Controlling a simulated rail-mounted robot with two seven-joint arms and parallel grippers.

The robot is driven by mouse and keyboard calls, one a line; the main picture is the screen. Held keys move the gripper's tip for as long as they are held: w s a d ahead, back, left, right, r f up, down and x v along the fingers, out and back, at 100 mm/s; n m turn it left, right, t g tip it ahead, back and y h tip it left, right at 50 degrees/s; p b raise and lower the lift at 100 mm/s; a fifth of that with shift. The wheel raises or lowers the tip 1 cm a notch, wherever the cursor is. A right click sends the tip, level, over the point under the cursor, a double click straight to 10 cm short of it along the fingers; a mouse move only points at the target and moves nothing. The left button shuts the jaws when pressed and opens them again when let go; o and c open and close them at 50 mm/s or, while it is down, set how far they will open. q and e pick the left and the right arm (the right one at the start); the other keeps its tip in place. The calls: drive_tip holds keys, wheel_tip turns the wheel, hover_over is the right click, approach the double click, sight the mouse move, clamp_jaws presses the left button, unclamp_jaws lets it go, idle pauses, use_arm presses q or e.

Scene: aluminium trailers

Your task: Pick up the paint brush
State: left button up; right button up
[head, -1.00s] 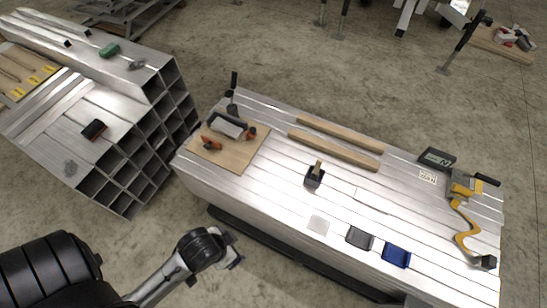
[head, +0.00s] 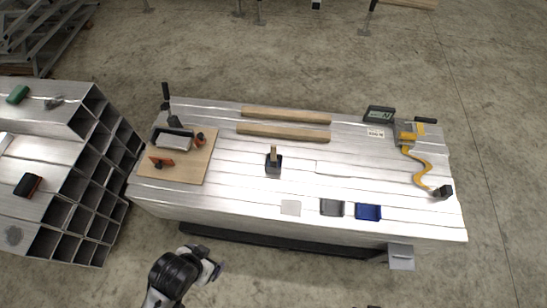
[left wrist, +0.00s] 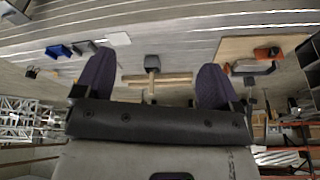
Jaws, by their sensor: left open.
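The paint brush (head: 274,154) shows as a pale wooden handle rising from a dark, block-like base (head: 273,168) near the middle of the metal table. I cannot tell whether the dark part is its head or a holder. In the left wrist view the brush (left wrist: 152,62) appears upside down, between my fingers in the picture but well beyond them. My left gripper (head: 212,268) is in front of the table's near edge, open and empty, apart from everything. Its two purple fingers are spread in the left wrist view (left wrist: 156,78). My right gripper is not in view.
The metal table (head: 240,195) also holds two wooden strips (head: 285,132), a wooden board with tools (head: 190,178), a grey tray (head: 332,207), a blue tray (head: 368,212), a digital display (head: 379,114) and a yellow tool (head: 418,165). Stacked metal tubes (head: 85,185) stand left.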

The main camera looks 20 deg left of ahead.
use_arm(q)
drive_tip(key=shift+c, duration=0.5)
drive_tip(key=shift+a, duration=0.1)
drive_tip(key=c, duration=0.5)
drive_tip(key=shift+c, duration=0.2)
